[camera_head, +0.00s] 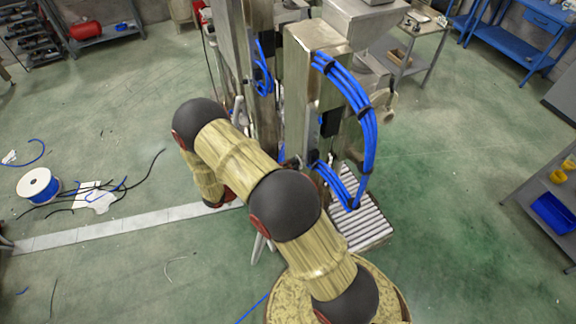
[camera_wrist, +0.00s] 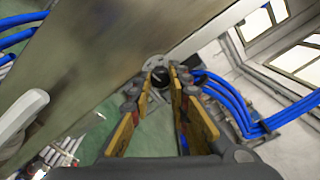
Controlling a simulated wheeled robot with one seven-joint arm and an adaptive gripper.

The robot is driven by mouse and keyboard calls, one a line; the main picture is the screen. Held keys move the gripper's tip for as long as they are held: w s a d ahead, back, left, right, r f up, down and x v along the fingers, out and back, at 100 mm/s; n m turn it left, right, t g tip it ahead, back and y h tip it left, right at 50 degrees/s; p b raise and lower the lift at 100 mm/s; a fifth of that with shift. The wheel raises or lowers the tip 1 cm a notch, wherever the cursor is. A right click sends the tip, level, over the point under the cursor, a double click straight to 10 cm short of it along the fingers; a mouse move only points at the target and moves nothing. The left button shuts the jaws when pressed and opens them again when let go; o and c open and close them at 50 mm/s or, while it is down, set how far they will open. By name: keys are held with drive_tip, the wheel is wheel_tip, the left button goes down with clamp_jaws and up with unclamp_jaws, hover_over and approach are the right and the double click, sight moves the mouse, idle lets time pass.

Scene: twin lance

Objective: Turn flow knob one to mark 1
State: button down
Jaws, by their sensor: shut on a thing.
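A small black knob (camera_wrist: 160,73) with a pale round plate behind it sits at the edge of the metal column in the wrist view. My gripper (camera_wrist: 160,84) reaches to it, with a yellow-padded finger on each side, and is shut on it. Any marks around the knob are too small to read. In the head view the machine's metal column (camera_head: 305,85) stands beyond my arm, and my arm hides the gripper and the knob.
Blue hoses (camera_head: 368,120) loop off the column's right side. A pale lever (camera_wrist: 22,112) sticks out at the left in the wrist view. A roller conveyor (camera_head: 365,222) lies right of the machine's foot. A cable spool (camera_head: 38,186) and loose cables lie on the left floor.

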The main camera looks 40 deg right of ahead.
drive_tip(key=c, duration=1.7)
unclamp_jaws()
drive_tip(key=shift+o, duration=0.2)
drive_tip(key=v, duration=1.2)
drive_tip(key=shift+w, duration=0.1)
